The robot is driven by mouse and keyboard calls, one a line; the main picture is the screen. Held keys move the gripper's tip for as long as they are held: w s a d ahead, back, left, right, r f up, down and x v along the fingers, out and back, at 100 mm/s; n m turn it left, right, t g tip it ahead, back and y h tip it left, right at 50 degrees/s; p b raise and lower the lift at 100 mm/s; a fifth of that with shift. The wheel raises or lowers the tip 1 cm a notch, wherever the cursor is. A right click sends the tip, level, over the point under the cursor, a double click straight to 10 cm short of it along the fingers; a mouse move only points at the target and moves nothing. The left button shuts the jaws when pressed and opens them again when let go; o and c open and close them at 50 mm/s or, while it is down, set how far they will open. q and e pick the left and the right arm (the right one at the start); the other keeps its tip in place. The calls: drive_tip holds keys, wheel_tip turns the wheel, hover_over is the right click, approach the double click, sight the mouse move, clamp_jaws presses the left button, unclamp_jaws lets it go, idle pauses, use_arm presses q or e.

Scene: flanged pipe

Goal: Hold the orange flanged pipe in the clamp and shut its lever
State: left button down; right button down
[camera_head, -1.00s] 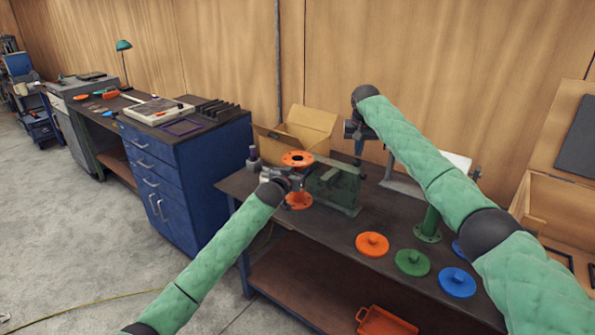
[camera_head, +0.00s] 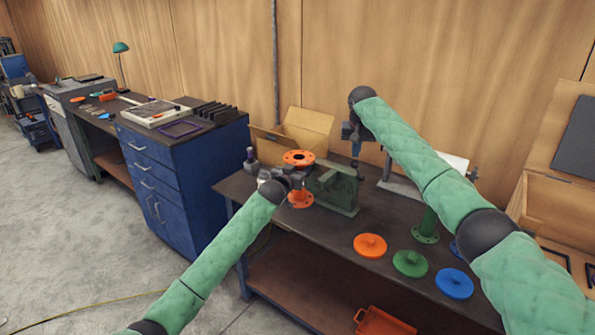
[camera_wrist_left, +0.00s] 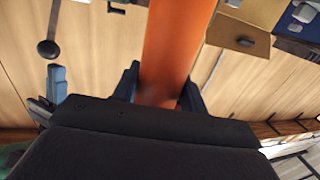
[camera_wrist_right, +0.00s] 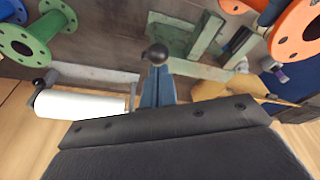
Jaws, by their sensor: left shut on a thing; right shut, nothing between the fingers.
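The orange flanged pipe (camera_head: 299,158) stands upright at the left end of the green clamp (camera_head: 335,188). My left gripper (camera_head: 296,180) is shut on the pipe's middle, between its flanges; the left wrist view shows the orange tube (camera_wrist_left: 175,45) between the fingers. The gripper hides whether the pipe touches the jaws. My right gripper (camera_head: 357,158) is shut and empty behind the clamp. In the right wrist view a black ball knob (camera_wrist_right: 155,55), apparently the lever's end, appears just beyond its fingertips; contact is unclear. The knob (camera_wrist_left: 47,48) stands apart from the blue fingers in the left wrist view.
Orange (camera_head: 370,246), green (camera_head: 410,263) and blue (camera_head: 454,283) discs lie on the bench front. A green flanged pipe (camera_head: 427,228) stands to the right. An open cardboard box (camera_head: 305,125) is behind the clamp. A white roll (camera_wrist_right: 80,106) is near my right gripper.

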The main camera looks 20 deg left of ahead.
use_arm(q)
drive_tip(key=shift+w+d+r, duration=0.1)
drive_tip(key=shift+w+d, duration=0.15)
drive_tip(key=shift+w, duration=0.35)
drive_tip(key=shift+w+d, duration=0.2)
drive_tip(key=shift+w, duration=0.4)
drive_tip(key=shift+w+d, duration=0.15)
drive_tip(key=shift+w, duration=0.15)
drive_tip(key=shift+w+d, duration=0.3)
drive_tip(key=shift+w, duration=0.5)
drive_tip(key=shift+w+d, duration=0.25)
drive_tip(key=shift+w, duration=0.6)
drive_tip(key=shift+w+d, duration=0.3)
drive_tip(key=shift+w, duration=0.6)
drive_tip(key=shift+a, duration=0.15)
idle(0.4)
use_arm(e)
drive_tip(key=shift+s+f, duration=0.2)
drive_tip(key=shift+f, duration=0.4)
